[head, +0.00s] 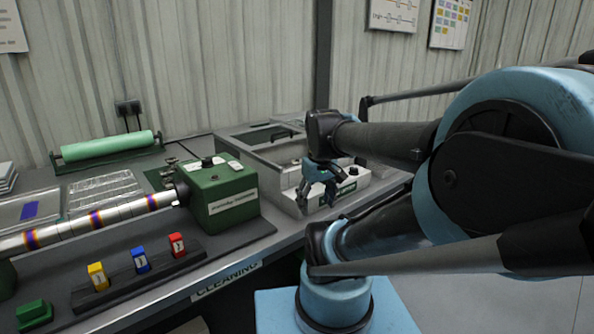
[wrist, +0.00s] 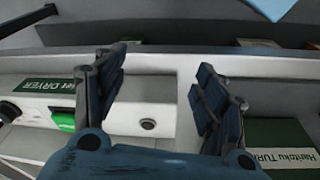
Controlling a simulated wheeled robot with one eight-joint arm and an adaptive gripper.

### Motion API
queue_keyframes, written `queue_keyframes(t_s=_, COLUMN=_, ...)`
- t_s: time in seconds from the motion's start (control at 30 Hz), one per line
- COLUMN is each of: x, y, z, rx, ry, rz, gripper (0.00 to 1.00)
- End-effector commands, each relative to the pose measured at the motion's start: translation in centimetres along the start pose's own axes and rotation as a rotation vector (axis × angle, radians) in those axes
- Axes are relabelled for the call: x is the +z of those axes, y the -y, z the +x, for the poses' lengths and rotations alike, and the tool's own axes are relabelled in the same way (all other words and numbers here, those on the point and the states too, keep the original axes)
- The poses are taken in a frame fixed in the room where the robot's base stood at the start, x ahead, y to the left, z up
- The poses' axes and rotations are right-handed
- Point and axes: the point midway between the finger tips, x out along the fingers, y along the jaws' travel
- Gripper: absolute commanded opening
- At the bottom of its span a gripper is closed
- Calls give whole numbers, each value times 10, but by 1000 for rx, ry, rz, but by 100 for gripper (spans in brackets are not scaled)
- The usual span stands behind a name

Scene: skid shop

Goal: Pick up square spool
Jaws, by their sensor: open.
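I cannot make out a thing that is clearly a square spool in either view. Small yellow (head: 97,277), blue (head: 140,260) and red (head: 177,245) blocks with pale labels stand on a dark rack at the bench front in the head view. My gripper (head: 318,192) is open and empty, hanging in front of the white dryer box, well right of these blocks.
The white dryer (head: 352,186) stands near the bench's right end; its green button (wrist: 63,122) shows in the wrist view. A green machine box (head: 222,192) holds a striped shaft (head: 112,216). A green block (head: 34,312) lies front left. A green roll (head: 108,145) is at the back.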

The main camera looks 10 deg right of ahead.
Motion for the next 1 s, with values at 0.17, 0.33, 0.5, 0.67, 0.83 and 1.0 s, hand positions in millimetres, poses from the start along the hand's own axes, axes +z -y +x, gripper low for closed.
queue_keyframes(t_s=0.17, x=-47, y=-13, z=-35, rx=-8, ry=22, rz=-205, gripper=65)
queue_keyframes(t_s=0.33, x=-92, y=-26, z=-61, rx=-21, ry=42, rz=-403, gripper=65)
queue_keyframes(t_s=0.5, x=-138, y=-38, z=-81, rx=-39, ry=60, rz=-602, gripper=65)
queue_keyframes(t_s=0.67, x=-184, y=-51, z=-95, rx=-58, ry=74, rz=-788, gripper=65)
queue_keyframes(t_s=0.83, x=-232, y=-65, z=-105, rx=-83, ry=86, rz=-987, gripper=65)
queue_keyframes(t_s=1.0, x=-280, y=-78, z=-109, rx=-111, ry=95, rz=-1181, gripper=65)
